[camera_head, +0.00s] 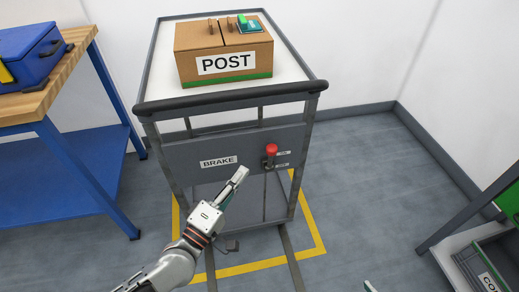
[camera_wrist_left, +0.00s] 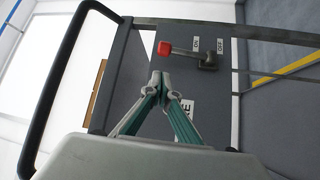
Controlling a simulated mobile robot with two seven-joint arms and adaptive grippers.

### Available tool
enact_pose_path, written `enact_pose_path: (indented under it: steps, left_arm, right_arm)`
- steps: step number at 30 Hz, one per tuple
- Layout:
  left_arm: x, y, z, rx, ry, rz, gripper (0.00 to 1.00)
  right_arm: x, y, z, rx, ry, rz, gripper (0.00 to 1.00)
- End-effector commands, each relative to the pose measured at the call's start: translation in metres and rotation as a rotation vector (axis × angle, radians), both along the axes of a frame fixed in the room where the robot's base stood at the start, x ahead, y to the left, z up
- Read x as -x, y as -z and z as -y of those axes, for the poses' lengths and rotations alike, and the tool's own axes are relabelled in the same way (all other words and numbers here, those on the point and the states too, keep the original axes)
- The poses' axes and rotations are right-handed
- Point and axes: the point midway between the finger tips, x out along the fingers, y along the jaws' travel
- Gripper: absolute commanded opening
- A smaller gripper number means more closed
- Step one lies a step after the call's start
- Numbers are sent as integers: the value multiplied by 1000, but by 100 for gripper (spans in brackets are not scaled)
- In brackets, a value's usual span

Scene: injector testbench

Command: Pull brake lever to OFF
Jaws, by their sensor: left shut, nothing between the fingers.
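The brake lever has a red knob (camera_head: 272,149) and sits on the grey front panel of a cart, right of the BRAKE label (camera_head: 219,162). The knob points up, on the side of the upper label. In the left wrist view, the red knob (camera_wrist_left: 165,48) is just beyond the fingertips, with the ON label (camera_wrist_left: 196,44) and OFF label (camera_wrist_left: 220,46) beside the lever. My left gripper (camera_head: 242,172) is shut and empty, left of and below the lever, apart from it. A small tip at the bottom edge seems to be my right gripper (camera_head: 370,286); the rest is out of frame.
The cart has a dark push handle (camera_head: 232,98) and carries a POST box (camera_head: 224,50) on top. A blue workbench (camera_head: 85,170) stands left, a grey bin (camera_head: 487,262) lower right. Yellow floor tape (camera_head: 318,235) surrounds the cart. The floor right of it is clear.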

Motion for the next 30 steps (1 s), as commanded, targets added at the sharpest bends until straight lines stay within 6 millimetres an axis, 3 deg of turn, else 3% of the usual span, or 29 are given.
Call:
enact_pose_path:
  steps: [11,30]
  left_arm:
    - [-4,-3,2,-1,0,4,0]
    - [-83,-17,41,-2,0,2,0]
  right_arm:
    - [-1,-1,0,1,0,2,71]
    - [1,2,-1,-3,-2,-4,71]
